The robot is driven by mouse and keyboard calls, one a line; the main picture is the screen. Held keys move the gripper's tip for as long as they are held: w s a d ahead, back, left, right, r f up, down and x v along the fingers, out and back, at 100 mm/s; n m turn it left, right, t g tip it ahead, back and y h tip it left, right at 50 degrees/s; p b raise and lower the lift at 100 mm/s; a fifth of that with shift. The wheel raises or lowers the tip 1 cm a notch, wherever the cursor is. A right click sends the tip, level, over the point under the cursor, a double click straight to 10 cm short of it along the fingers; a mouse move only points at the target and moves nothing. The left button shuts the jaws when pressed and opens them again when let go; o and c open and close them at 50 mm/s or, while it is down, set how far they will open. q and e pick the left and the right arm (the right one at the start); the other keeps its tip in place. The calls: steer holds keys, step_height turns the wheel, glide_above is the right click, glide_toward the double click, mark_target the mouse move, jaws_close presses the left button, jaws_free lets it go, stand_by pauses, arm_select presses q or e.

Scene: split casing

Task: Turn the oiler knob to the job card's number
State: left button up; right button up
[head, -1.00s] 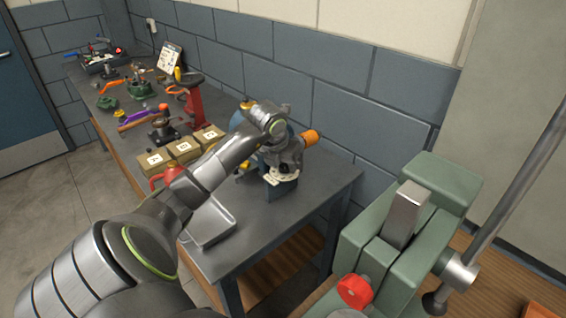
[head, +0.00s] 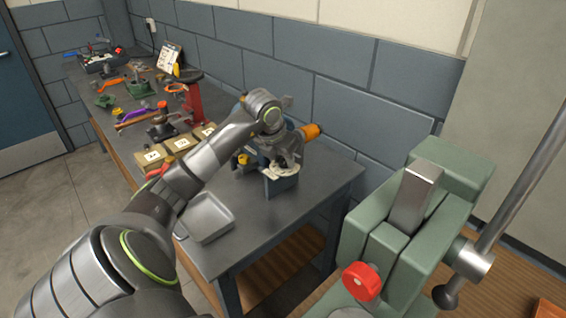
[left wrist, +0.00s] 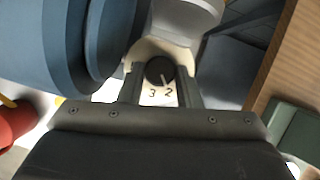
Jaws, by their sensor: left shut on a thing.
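The oiler knob (left wrist: 159,71) is a small black dial with a white pointer line, on a pale base in the left wrist view. Printed numbers 3 and 2 show below it, and the pointer is turned down toward the 2. My left gripper (left wrist: 159,80) is shut on the knob, one finger on each side. In the head view my left gripper (head: 281,168) is at the blue machine (head: 283,186) on the bench, and it hides the knob. A white card (head: 169,57) leans at the wall; its print is too small to read. My right gripper is not in view.
A grey tray (head: 207,220) lies near the bench's front edge, with small boxes (head: 151,156) behind it. A red stand (head: 191,100) and loose tools fill the far bench. A green press (head: 400,235) with a red knob stands at the right.

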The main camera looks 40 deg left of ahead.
arm_select(q)
steer(key=o, duration=0.7)
steer(key=a+b+v, duration=0.1)
steer(key=b+v, duration=0.2)
steer(key=v, duration=1.4)
steer(key=shift+d+r, duration=0.25)
steer(key=shift+d, duration=0.25)
steer(key=shift+s, duration=0.1)
